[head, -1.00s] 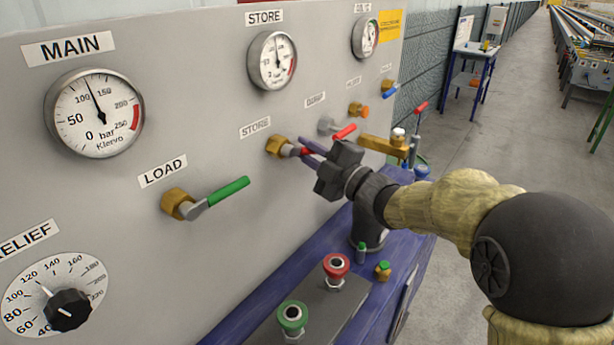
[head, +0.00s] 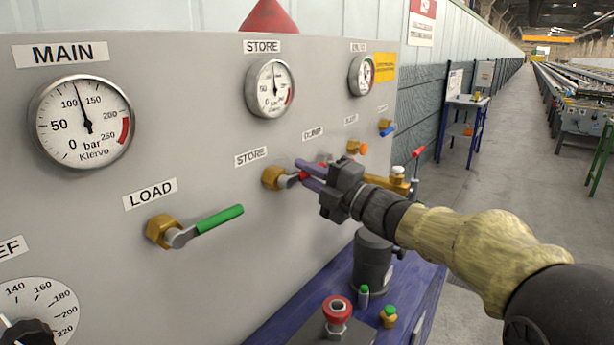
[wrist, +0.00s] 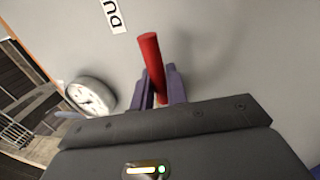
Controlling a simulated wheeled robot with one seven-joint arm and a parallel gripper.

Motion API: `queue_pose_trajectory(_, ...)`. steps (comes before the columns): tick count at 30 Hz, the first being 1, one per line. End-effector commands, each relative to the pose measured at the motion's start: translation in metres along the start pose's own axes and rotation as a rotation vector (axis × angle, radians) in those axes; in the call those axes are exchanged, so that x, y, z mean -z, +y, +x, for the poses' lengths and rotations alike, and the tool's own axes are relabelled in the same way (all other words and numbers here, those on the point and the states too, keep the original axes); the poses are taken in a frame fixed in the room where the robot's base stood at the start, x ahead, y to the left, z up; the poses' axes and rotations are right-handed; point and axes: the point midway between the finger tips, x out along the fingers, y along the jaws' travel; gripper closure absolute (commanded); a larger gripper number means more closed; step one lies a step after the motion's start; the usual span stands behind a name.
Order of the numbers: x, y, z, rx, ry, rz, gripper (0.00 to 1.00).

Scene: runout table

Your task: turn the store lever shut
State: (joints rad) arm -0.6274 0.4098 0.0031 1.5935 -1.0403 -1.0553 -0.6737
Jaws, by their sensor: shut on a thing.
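The store lever (head: 292,180) is on the panel below the STORE label, with a brass body, a grey hub and a red handle. The handle points to the right in the head view, roughly level. My gripper (head: 305,175) is shut on the red handle, one purple finger above it and one below. In the wrist view, the red handle (wrist: 151,58) runs between the two purple fingers and sticks out beyond them. The fingers and gripper body hide part of the handle in the head view.
The green-handled load lever (head: 218,219) is left of the store lever. The DUMP label (head: 313,133) is just right of it, its lever mostly hidden by my gripper. A red button (head: 337,308) and a dark cylinder (head: 373,262) stand below on the blue bench (head: 310,297).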

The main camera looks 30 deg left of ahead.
Motion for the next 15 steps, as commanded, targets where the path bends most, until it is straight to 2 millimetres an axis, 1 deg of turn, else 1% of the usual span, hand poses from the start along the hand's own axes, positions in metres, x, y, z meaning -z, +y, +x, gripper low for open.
queue_pose_trajectory(2, 0.0005, -0.0006, 0.0001, 0.001, 0.002, -0.002, 1.00)
queue_pose_trajectory(3, 0.0006, -0.0005, 0.0001, 0.001, 0.002, -0.002, 0.83)
queue_pose_trajectory(6, 0.0005, -0.0004, 0.0001, 0.000, 0.002, -0.001, 0.66)
queue_pose_trajectory(15, 0.0001, -0.0001, -0.0008, 0.000, 0.000, 0.000, 0.66)
